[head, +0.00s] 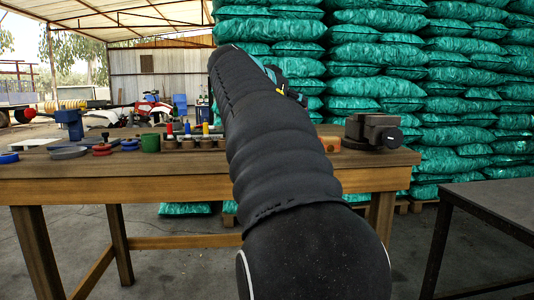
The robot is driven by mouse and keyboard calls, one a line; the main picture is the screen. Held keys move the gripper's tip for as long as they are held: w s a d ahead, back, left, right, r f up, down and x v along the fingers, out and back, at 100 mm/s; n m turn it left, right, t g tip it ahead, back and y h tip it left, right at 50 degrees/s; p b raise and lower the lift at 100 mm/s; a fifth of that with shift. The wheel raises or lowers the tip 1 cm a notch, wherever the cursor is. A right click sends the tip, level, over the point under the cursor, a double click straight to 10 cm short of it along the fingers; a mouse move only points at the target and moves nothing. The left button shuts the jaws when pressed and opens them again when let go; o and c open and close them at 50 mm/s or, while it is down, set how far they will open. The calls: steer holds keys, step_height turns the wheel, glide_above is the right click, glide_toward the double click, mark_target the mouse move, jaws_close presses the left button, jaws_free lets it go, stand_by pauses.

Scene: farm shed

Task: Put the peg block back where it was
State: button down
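Upright red, blue and yellow pegs (187,128) show on the wooden workbench (120,188), left of my arm. They stand at a row of small brown pieces (189,143); I cannot tell whether these form one peg block. An orange-brown wooden block (330,143) lies just right of my arm, partly hidden by it; its details are too small to tell. My arm rises through the middle of the head view and covers part of the bench. Dark and light-blue parts of it show behind its upper end. My gripper itself is hidden, and so is anything it may hold.
A dark vise (374,131) stands at the bench's right end. A green cup (150,143), red discs (102,149), a grey ring (68,153) and a blue clamp-like tool (72,122) are at left. A dark table (500,205) is at right. Green sacks (460,100) are stacked behind.

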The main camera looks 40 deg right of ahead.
steer(key=w+f, duration=0.2)
steer(key=w, duration=0.1)
steer(key=w+f, duration=0.2)
steer(key=w, duration=0.2)
steer(key=w+f, duration=0.2)
steer(key=w, duration=0.2)
steer(key=shift+w+d+f+p, duration=0.15)
steer(key=shift+f+p, duration=0.2)
steer(key=shift+f, duration=0.05)
steer(key=shift+f+b, duration=0.35)
steer(key=shift+f, duration=1.7)
steer(key=shift+f, duration=0.15)
steer(key=c, duration=0.7)
jaws_free()
steer(key=v, duration=1.2)
steer(key=shift+w+b, duration=0.1)
steer(key=shift+b, duration=0.3)
